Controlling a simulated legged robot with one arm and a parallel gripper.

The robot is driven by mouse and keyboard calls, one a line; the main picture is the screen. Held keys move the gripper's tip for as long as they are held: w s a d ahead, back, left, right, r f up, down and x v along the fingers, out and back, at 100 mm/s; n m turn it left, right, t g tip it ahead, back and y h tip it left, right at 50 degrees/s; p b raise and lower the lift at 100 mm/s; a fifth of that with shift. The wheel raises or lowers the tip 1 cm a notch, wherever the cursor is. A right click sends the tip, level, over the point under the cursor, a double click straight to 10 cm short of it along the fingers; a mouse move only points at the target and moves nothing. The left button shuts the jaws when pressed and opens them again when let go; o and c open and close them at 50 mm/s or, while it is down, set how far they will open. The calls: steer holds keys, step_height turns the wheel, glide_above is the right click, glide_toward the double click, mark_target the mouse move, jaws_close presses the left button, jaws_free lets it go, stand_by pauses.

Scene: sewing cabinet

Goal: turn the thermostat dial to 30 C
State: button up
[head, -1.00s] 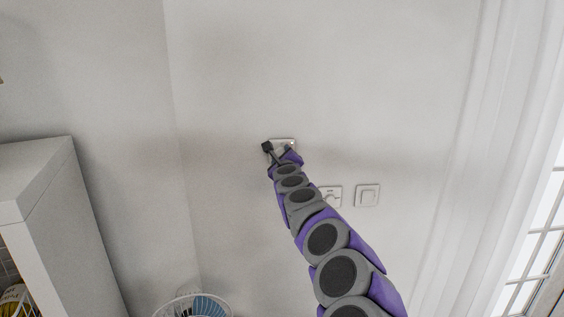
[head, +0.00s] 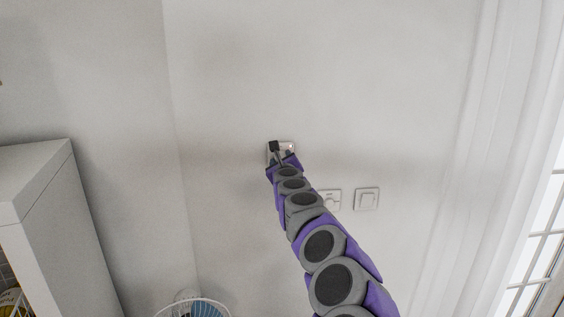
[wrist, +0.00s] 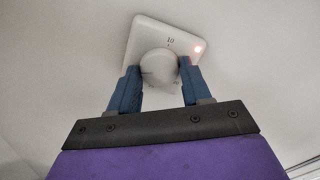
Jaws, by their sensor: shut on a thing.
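The thermostat is a white square plate (wrist: 148,32) on the wall with a round white dial (wrist: 158,67) in its middle. In the wrist view a small mark that looks like a number stands above the dial, and a red light glows at the upper right of the plate. My gripper (wrist: 160,78) is shut on the dial, one blue finger on each side. The dial's exact setting is too small to read. In the head view my gripper (head: 282,157) covers most of the thermostat (head: 287,145); only its upper part shows.
Two white wall plates, one partly behind my arm (head: 331,198) and a switch (head: 367,199), sit to the lower right. A white cabinet (head: 40,190) stands at left, a fan (head: 193,306) below. A curtain (head: 455,170) hangs at right. The wall above is clear.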

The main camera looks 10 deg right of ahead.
steer(key=o, duration=0.8)
steer(key=shift+w+a+f, duration=0.15)
steer(key=shift+f, duration=0.05)
steer(key=shift+o, duration=1.3)
steer(key=shift+r, duration=0.1)
steer(key=s+a+b, duration=0.1)
steer(key=s+b, duration=0.1)
steer(key=s, duration=1.5)
steer(key=shift+s+a, duration=0.15)
